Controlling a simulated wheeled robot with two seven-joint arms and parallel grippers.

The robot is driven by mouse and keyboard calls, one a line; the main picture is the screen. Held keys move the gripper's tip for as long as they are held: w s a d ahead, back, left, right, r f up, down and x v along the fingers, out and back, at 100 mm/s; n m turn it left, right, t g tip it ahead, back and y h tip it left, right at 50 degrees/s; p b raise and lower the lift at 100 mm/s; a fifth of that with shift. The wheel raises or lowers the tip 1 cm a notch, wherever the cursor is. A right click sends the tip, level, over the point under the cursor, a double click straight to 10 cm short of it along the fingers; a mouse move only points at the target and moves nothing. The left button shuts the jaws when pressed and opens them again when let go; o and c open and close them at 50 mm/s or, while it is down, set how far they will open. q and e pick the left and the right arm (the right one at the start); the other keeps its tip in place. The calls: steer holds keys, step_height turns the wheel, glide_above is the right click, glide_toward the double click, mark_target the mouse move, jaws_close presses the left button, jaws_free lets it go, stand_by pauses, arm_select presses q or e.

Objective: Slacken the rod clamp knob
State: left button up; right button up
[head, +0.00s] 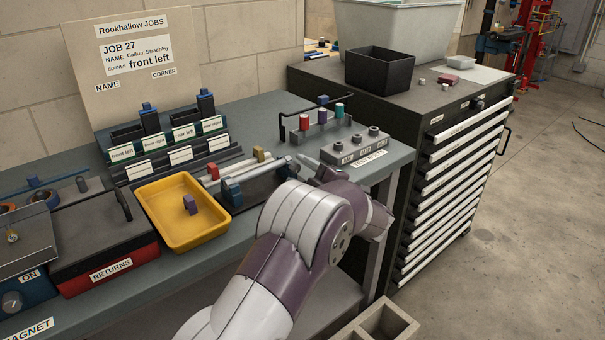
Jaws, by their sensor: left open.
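A rod fixture (262,184) lies on the bench right of the yellow tray. It has pale rods, a red piece (213,172), a yellow piece (258,154) and blue end parts (232,192). Which part is the rod clamp knob I cannot tell; it is small or hidden. My left arm comes up from the bottom and covers the bench front by the fixture's right end. My left gripper (311,166) is open at that end, its grey fingers partly hidden behind my arm. Whether it touches the fixture is unclear. My right gripper is out of view.
A yellow tray (158,221) holds a purple block (190,204). A returns box (110,263) stands left. A labelled grey block (354,148) and a rack of coloured pieces (320,127) stand behind my gripper.

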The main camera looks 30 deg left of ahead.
arm_select(q)
jaws_close()
steer(key=shift+f+n+b, duration=0.25)
steer(key=shift+n+b, duration=0.25)
steer(key=shift+b, duration=0.4)
steer(key=n+b, duration=0.3)
steer(key=b, duration=0.1)
steer(key=n+b, duration=0.2)
steer(key=b, duration=0.2)
steer(key=n+b, duration=0.3)
steer(key=b, duration=0.1)
steer(key=shift+f+n, duration=0.3)
steer(key=n+b, duration=0.8)
steer(key=b, duration=0.1)
steer(key=shift+r+b, duration=0.1)
steer(key=shift+b, duration=0.25)
steer(key=shift+d+r+n+b, duration=0.1)
steer(key=shift+r+n+b, duration=0.05)
steer(key=shift+n+b, duration=1.15)
steer(key=shift+n, duration=0.4)
steer(key=shift+r, duration=0.1)
